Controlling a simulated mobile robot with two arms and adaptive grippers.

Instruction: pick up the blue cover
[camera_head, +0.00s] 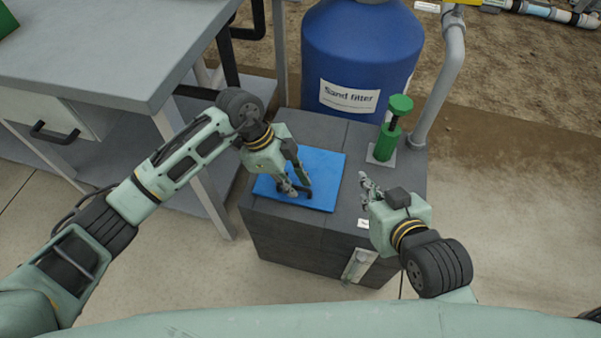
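The blue cover (323,168) is a flat square plate lying on top of the dark grey box (345,135). A dark handle (289,188) stands near its front middle. My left gripper (297,187) reaches down over the cover, with its fingertips at the handle. The fingers partly hide the handle, and I cannot tell whether they are closed on it. My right gripper (366,187) is over the right part of the box, to the right of the cover and apart from it. Its fingers point up and left, and nothing shows between them.
A green valve (390,135) stands on the box's back right corner. A blue sand filter tank (362,55) is behind the box, with a grey pipe (445,80) to its right. A grey workbench (100,45) stands at the left. The floor right of the box looks clear.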

